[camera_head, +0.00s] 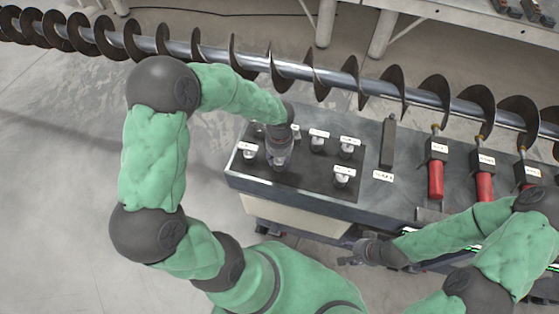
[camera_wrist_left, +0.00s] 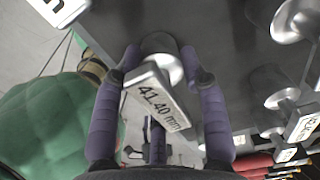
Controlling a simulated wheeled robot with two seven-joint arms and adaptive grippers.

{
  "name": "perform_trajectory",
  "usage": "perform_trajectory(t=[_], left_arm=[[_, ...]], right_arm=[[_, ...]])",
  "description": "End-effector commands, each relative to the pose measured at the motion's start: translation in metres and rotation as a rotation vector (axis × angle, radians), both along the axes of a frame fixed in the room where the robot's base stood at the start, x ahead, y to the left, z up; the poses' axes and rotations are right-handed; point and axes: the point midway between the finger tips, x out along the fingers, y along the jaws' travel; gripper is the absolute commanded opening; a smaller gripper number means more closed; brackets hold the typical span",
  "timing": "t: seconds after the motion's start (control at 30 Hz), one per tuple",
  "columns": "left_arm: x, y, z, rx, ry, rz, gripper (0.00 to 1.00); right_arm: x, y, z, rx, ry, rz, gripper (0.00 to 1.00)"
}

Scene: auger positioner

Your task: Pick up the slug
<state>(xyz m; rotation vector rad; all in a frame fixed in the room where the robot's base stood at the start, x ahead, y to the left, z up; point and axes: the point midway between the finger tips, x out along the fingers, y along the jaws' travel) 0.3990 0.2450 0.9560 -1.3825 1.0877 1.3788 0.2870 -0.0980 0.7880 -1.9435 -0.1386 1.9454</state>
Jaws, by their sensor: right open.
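Several silvery slugs with white labels stand on the dark plate (camera_head: 310,175) at the left end of the bench in the head view. My left gripper (camera_head: 278,158) points down over the plate among them. In the left wrist view its two purple fingers (camera_wrist_left: 160,58) flank a grey slug (camera_wrist_left: 160,43) whose label reads 41.40 mm. I cannot tell whether the fingertips touch this slug. Other slugs (camera_head: 317,144) and (camera_head: 342,177) stand to the right. My right gripper (camera_head: 355,253) is open and empty, low in front of the bench.
A long auger (camera_head: 290,68) runs across behind the bench. A dark upright bar (camera_head: 387,143) stands right of the plate. Red-handled tools (camera_head: 436,180) lie further right. Open floor (camera_head: 60,220) is at the left.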

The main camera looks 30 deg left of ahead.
Motion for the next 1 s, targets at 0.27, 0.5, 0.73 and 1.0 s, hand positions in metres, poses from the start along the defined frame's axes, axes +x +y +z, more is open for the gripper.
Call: perform_trajectory(t=[0.27, 0.5, 0.73, 1.0], left_arm=[[-0.001, 0.0, -0.001, 0.0, 0.003, 0.0, 0.01], [-0.001, 0.0, 0.003, 0.0, 0.003, 0.0, 0.0], [0.0, 0.0, 0.03, 0.001, -0.002, 0.0, 0.0], [-0.034, -0.023, 0.083, 0.001, -0.005, -0.004, 0.0]], right_arm=[[0.0, 0.0, 0.0, 0.0, 0.0, 0.0, 0.49], [0.0, 0.0, 0.001, 0.0, 0.0, 0.0, 0.49], [0.0, 0.0, 0.007, 0.0, 0.0, 0.0, 0.49], [0.0, 0.0, 0.018, 0.0, 0.0, 0.0, 0.49]])
